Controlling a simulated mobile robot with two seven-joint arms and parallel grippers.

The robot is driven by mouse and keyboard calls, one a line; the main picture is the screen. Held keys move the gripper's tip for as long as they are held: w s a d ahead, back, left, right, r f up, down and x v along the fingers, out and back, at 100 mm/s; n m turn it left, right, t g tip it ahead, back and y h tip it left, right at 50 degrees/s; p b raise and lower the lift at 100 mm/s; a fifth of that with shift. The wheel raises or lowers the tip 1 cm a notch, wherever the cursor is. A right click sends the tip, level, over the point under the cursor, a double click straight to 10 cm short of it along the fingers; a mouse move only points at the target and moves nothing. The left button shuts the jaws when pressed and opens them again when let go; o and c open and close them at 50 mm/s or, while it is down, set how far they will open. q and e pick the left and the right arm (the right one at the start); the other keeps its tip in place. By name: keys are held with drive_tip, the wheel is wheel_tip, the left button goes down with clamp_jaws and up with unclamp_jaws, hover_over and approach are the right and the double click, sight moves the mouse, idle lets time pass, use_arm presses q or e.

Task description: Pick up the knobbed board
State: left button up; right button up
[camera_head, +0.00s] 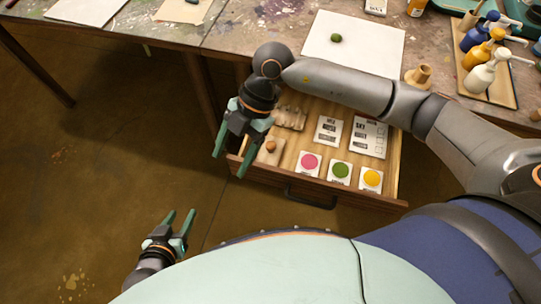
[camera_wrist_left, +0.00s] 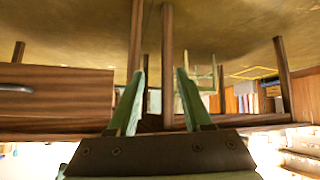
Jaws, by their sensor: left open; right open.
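The knobbed board (camera_head: 264,158) is a small light wooden board with a round brown knob. It lies in the front left corner of the open drawer (camera_head: 345,198), partly hidden by my right gripper in the head view. My right gripper (camera_head: 230,166) is open and empty, pointing down just left of the board, over the drawer's left front corner. My left gripper (camera_head: 180,213) is open and empty, low over the floor at the lower left. Its two green fingers also show apart in the left wrist view (camera_wrist_left: 160,74); the board is not visible there.
The drawer also holds pink (camera_head: 310,163), green (camera_head: 340,170) and yellow (camera_head: 371,178) colour cards, printed cards and a wooden piece (camera_head: 290,116). The paint-stained tabletop (camera_head: 245,33) is above, with a white sheet (camera_head: 375,48) and a pump-bottle tray (camera_head: 509,94). Open floor lies left.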

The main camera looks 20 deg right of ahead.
drive_tip(key=w+d+f+m+t+h+b, duration=0.25)
drive_tip(key=w+d+h, duration=0.4)
drive_tip(key=d, duration=0.45)
hover_over(271, 145)
drive_tip(key=shift+m+t+y, duration=0.25)
drive_tip(key=shift+m+y, duration=0.1)
drive_tip(key=f, duration=0.5)
drive_tip(key=shift+d+f, duration=0.2)
drive_tip(key=shift+f, duration=0.8)
drive_tip(key=f, duration=0.1)
drive_tip(key=f+b, duration=0.1)
drive_tip(key=f, duration=0.2)
drive_tip(key=shift+a+f+b, duration=0.25)
drive_tip(key=shift+f+b, duration=0.1)
use_arm(q)
drive_tip(key=w+r+m+t, duration=0.1)
drive_tip(key=w+r+t, duration=0.3)
drive_tip(key=w+r, duration=0.2)
drive_tip(key=shift+h, duration=0.3)
drive_tip(key=shift+a, duration=0.1)
use_arm(e)
clamp_jaws()
